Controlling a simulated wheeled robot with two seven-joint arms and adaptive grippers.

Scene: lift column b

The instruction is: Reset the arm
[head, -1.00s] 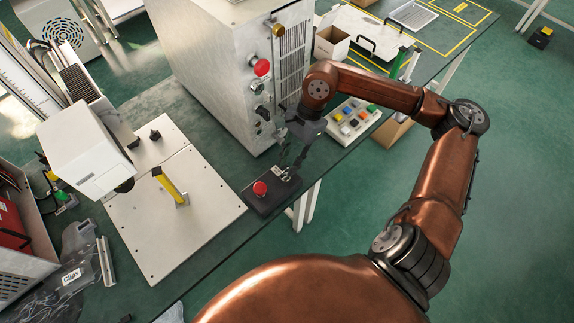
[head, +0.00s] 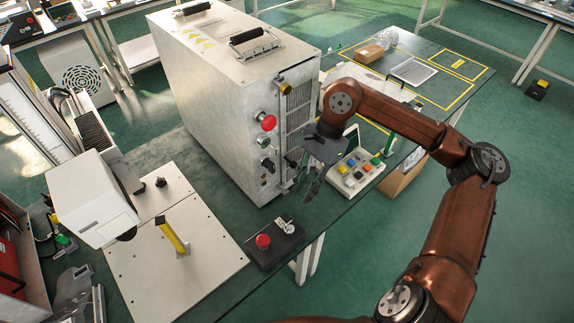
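My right arm (head: 378,112) comes in from the lower right, bends at the elbow and reaches left over the table. My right gripper (head: 308,182) hangs down in front of the metal cabinet (head: 222,110), left of the button panel (head: 354,176) and above and right of a black box with a red button (head: 263,241). Nothing shows in the gripper. Its fingers are dark and small, so their opening is unclear. A small lever switch (head: 286,227) on the black box is apart from the gripper. My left gripper is not in view.
The cabinet front carries a red knob (head: 268,122) and several other controls. A white machine head (head: 92,199) stands over a pale plate (head: 210,255) with a yellow post (head: 171,234).

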